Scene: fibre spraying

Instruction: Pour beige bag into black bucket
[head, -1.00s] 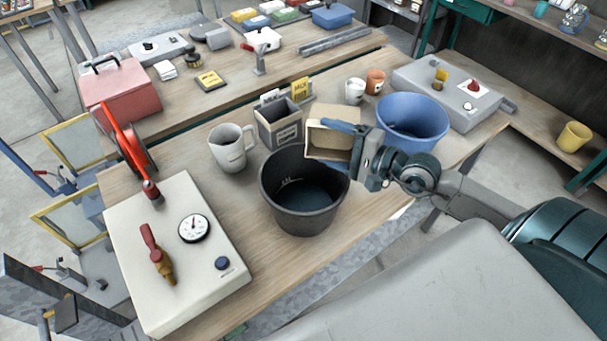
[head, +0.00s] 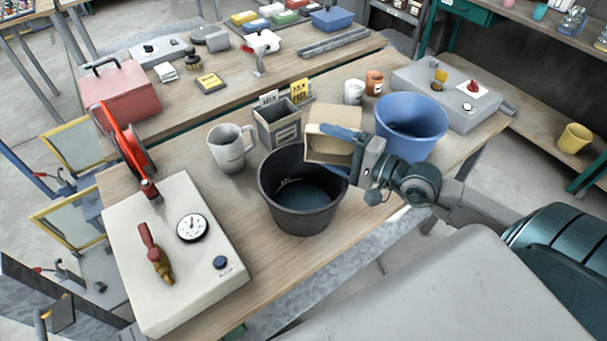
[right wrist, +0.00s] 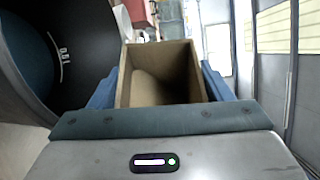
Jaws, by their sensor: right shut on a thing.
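The beige bag (head: 326,158) is a box-shaped, open-topped holder, tilted with its mouth towards the left, over the right rim of the black bucket. My right gripper (head: 345,148) is shut on it, with blue fingers along its sides. In the right wrist view the bag (right wrist: 160,78) sits between the fingers and shows a plain brown inside; I cannot tell whether anything is left in it. The black bucket (head: 285,214) stands upright on the wooden table, dark inside, with light marks on its inner wall. It also shows in the right wrist view (right wrist: 88,55). My left gripper is out of view.
A white jug (head: 228,150) and a grey square container (head: 277,128) stand behind the bucket. A blue bucket (head: 410,130) is to the right. A white panel with a gauge (head: 175,255) fills the table's left. Bare table lies in front of the black bucket.

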